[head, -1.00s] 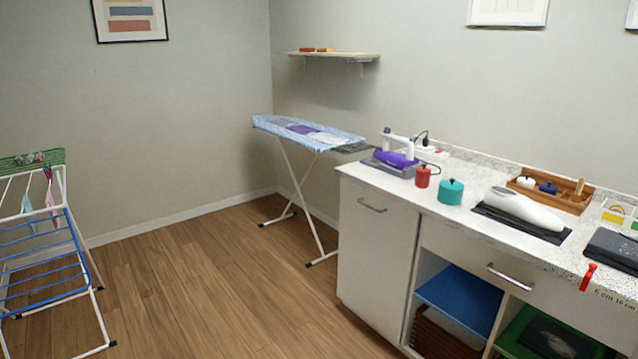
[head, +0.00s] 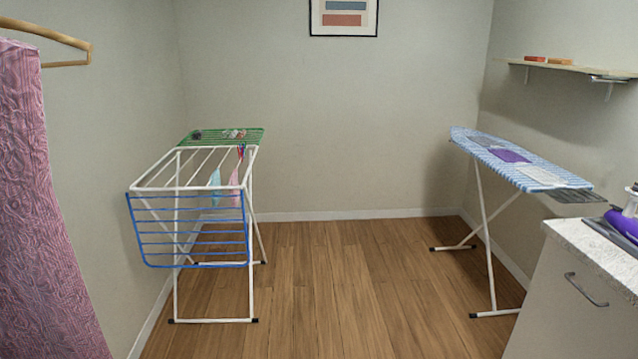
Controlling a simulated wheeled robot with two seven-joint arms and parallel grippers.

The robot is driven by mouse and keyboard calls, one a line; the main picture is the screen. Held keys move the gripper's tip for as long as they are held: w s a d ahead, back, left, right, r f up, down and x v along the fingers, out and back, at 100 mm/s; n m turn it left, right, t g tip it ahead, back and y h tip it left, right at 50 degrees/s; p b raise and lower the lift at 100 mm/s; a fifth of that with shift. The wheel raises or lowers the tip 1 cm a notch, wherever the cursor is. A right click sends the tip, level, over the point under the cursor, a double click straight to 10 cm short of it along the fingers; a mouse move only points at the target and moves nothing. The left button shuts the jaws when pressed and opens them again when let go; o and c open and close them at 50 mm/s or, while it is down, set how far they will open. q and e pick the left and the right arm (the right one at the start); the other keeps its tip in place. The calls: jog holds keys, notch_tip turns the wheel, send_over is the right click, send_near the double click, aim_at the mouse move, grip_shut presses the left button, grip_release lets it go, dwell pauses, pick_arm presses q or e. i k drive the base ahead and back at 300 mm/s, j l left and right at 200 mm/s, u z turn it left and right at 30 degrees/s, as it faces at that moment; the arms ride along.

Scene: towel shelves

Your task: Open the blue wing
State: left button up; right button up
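The blue wing (head: 190,231) is a blue wire frame with several bars on the near end of a white drying rack (head: 170,187). It hangs straight down from the rack's top edge, in front of the white legs. A green wing (head: 220,136) at the rack's far end lies about level with the top and has small dark and pale items on it. A light blue cloth (head: 215,186) and a pink cloth (head: 234,190) hang from the rack. Neither of my grippers shows in the head view.
An ironing board (head: 520,158) with a blue striped cover stands at the right. A white cabinet (head: 570,290) fills the lower right corner. A pink textured cloth (head: 40,210) hangs at the left near a wooden hanger (head: 45,33). The wooden floor (head: 350,285) between is clear.

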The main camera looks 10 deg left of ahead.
aim_at(241, 194)
jog(key=i+l+u, duration=0.1)
jog(key=i+u, duration=0.2)
jog(key=u, duration=0.15)
jog(key=i+l+u, duration=0.2)
jog(key=u, duration=0.25)
jog(key=i+l+u, duration=0.3)
jog(key=u, duration=0.15)
jog(key=i+l+u, duration=0.15)
jog(key=l, duration=0.15)
